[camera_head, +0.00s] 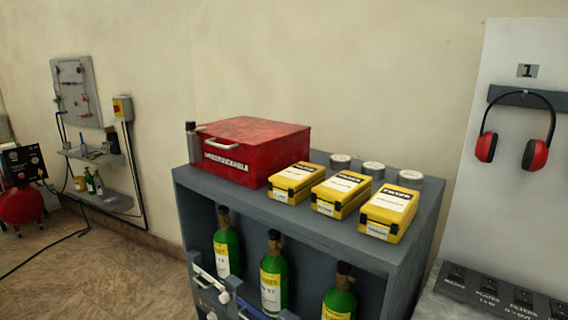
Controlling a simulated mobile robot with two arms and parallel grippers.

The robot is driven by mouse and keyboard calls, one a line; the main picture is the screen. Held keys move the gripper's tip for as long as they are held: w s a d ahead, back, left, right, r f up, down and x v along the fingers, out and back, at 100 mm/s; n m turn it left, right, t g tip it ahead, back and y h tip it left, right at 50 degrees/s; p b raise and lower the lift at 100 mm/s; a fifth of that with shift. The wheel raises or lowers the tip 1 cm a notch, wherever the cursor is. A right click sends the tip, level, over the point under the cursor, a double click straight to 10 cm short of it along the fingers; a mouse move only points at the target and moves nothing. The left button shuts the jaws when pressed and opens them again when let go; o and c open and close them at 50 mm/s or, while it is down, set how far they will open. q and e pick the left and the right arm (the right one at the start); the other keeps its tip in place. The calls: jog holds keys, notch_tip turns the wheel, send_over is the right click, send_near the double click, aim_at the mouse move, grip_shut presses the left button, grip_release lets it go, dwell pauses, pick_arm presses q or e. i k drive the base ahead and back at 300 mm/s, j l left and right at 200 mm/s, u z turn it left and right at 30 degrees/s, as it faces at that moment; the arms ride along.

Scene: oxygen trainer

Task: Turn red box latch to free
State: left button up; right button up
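A red box (259,146) with a closed lid sits on the top of a grey cabinet, at its left end. White lettering runs across its front, and a pale handle (217,139) shows above the lettering. Neither of my grippers is in view.
Several yellow filter boxes (341,190) and grey-lidded canisters (373,169) stand right of the red box on the grey cabinet (290,228). Green bottles (273,272) fill the shelf below. Red earmuffs (536,154) hang at right. A red compressor (22,205) stands far left.

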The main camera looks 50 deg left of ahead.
aim_at(190, 125)
jog(key=u, duration=1.95)
